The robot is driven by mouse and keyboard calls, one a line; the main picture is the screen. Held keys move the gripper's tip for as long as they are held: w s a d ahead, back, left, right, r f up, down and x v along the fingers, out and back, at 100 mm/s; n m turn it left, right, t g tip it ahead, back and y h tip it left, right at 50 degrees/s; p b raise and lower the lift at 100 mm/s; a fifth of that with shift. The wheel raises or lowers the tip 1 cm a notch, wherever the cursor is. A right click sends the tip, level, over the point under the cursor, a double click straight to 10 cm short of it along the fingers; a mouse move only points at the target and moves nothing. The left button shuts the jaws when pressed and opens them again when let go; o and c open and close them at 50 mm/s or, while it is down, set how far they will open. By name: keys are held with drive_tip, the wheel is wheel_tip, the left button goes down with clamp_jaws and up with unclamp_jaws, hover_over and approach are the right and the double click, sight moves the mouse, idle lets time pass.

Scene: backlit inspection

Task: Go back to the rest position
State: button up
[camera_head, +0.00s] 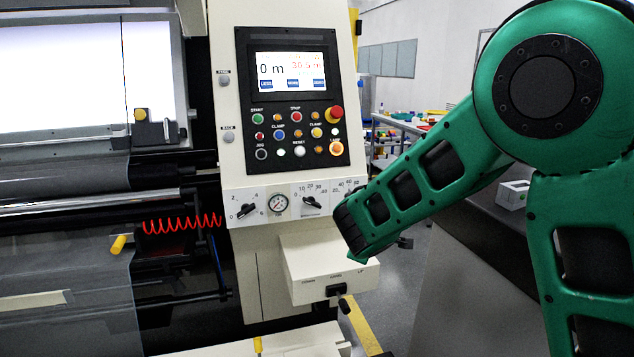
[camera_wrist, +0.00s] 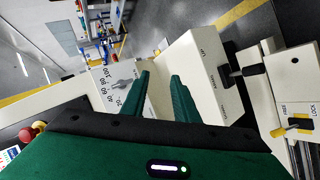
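My green arm reaches in from the right in the head view, its elbow bent and its far end in front of the machine's right edge. My gripper (camera_wrist: 160,75) shows in the wrist view as two green fingers with a gap between them. It is open, with nothing seen between the fingers. In that view the fingers point toward the machine's cream panel, beside the box with the black lever (camera_wrist: 245,71). I cannot tell whether they touch anything. The fingers are not clearly seen in the head view.
The control panel (camera_head: 293,105) has a lit screen, several buttons and a red emergency button (camera_head: 336,112). Below are dials and a lever box (camera_head: 330,272). A yellow-handled lever (camera_wrist: 285,131) is at right in the wrist view. A dark-topped counter (camera_head: 500,235) stands behind my arm.

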drive_tip(key=s+d+r+m+g, duration=0.2)
drive_tip(key=s+d+m+g, duration=0.2)
drive_tip(key=s+d+m, duration=0.7)
drive_tip(key=s+d+m+g, duration=0.2)
drive_tip(key=s+d, duration=0.3)
drive_tip(key=s, duration=0.6)
drive_tip(key=s+d+f+m+g+y, duration=0.1)
drive_tip(key=s+d+m+g, duration=0.2)
drive_tip(key=s, duration=0.9)
drive_tip(key=s+d+m+g+y, duration=0.1)
drive_tip(key=s+d+m+g, duration=0.1)
drive_tip(key=s+d, duration=0.7)
drive_tip(key=s+m, duration=0.1)
drive_tip(key=s, duration=0.1)
drive_tip(key=shift+s+f+g, duration=0.3)
drive_tip(key=shift+s, duration=0.05)
drive_tip(key=shift+d, duration=0.1)
